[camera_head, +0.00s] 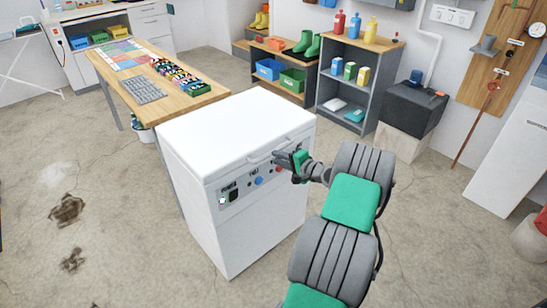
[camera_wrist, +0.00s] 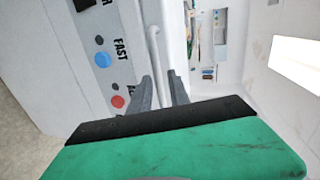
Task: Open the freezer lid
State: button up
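The white chest freezer (camera_head: 245,210) stands on the floor in the middle of the head view. Its lid (camera_head: 235,125) looks shut and flat. A pale bar handle (camera_head: 262,155) runs along the lid's front edge, above a panel with knobs and labels. My gripper (camera_head: 287,158) is at the right end of the front edge, close to the handle. In the wrist view the two fingers (camera_wrist: 160,76) are apart, and the handle (camera_wrist: 153,50) runs down into the gap between them. I cannot tell whether either finger touches it.
A wooden table (camera_head: 205,97) with a keyboard and small items stands just behind the freezer on the left. Grey shelves (camera_head: 345,90) and a black box (camera_head: 412,108) stand at the back right.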

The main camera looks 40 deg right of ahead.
jog(key=shift+m+t, duration=0.3)
jog(key=shift+m, duration=0.2)
jog(key=w, duration=0.2)
jog(key=w+d+f, duration=0.1)
jog(key=w, duration=0.1)
jog(key=w+d+f, duration=0.1)
jog(key=w, duration=0.1)
jog(key=shift+w+f, duration=0.1)
jog(key=shift+c, duration=0.4)
grip_shut()
dwell(0.4)
jog(key=shift+d, duration=0.1)
